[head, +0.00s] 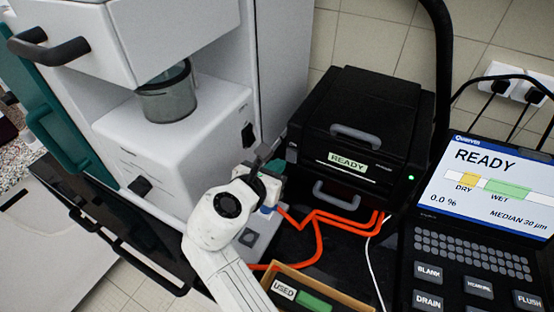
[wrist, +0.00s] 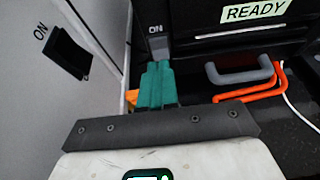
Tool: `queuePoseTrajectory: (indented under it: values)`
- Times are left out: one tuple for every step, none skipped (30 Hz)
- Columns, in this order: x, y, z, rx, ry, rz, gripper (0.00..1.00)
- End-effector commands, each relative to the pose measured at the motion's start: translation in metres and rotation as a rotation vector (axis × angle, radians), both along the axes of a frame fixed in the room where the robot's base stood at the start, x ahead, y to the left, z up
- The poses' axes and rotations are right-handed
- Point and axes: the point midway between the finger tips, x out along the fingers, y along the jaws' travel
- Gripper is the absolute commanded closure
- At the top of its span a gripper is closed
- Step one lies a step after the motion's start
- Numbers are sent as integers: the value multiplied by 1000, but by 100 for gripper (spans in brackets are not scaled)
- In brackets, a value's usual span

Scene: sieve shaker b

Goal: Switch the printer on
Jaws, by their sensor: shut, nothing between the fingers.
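The black boxy unit that looks like the printer (head: 365,105) stands at centre right in the head view, with a READY label, grey handles and a small lit green light on its front. In the wrist view, a grey switch piece (wrist: 157,46) marked ON sits at the unit's left edge. My gripper (head: 272,168) is shut and empty, at the unit's left front corner. In the wrist view its teal fingers (wrist: 156,78) point at the grey switch piece and overlap its lower end; I cannot tell whether they touch.
A white machine (head: 180,150) stands close on the left, with another black ON switch (wrist: 70,52) on its side. Orange cables (head: 325,222) lie in front of the black unit. A box marked USED (head: 283,290) and a screen panel reading READY (head: 490,185) are nearby.

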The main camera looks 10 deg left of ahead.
Motion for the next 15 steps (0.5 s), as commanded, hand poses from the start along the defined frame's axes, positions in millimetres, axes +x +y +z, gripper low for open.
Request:
queuePoseTrajectory:
  values:
    - [-5, 3, 5, 6, -7, 1, 100]
    - [-8, 4, 8, 6, -8, 2, 100]
    - [-12, 6, 11, 5, -6, 1, 100]
    - [-15, 7, 13, 5, -6, 3, 100]
    - [-19, 8, 17, 4, -7, 3, 100]
    - [-23, 10, 20, 6, -7, 3, 100]
    - [-27, 12, 23, 6, -7, 3, 100]
    - [-31, 13, 26, 6, -7, 3, 100]
    - [-36, 15, 30, 5, -6, 4, 100]
    - [-39, 16, 34, 6, -7, 3, 100]
    - [-43, 17, 37, 6, -7, 3, 100]
    - [-48, 19, 41, 7, -7, 2, 100]
    - [-51, 20, 44, 6, -6, 3, 100]
    - [-55, 21, 46, 5, -5, 3, 100]
    - [-58, 23, 50, 5, -6, 4, 100]
